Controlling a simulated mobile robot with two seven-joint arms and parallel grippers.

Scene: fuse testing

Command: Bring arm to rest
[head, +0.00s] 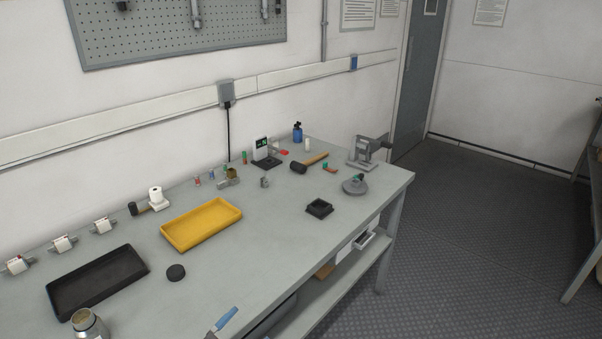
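Neither of my grippers nor my arms shows in the head view. The grey workbench (270,232) runs along the wall from the lower left to the middle right. On it are a yellow tray (201,224), a black tray (97,281), a small square black holder (319,208) and a round black disc (176,273). A metallic open-topped jar (88,323) is cut off by the bottom edge. A tool with a blue handle (225,319) lies near the front edge.
A grey press-like device (366,153), a mallet (309,163) and a blue bottle (297,132) stand toward the far end. Several white fuse-like holders (63,244) line the back left. Floor (470,230) to the right is clear.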

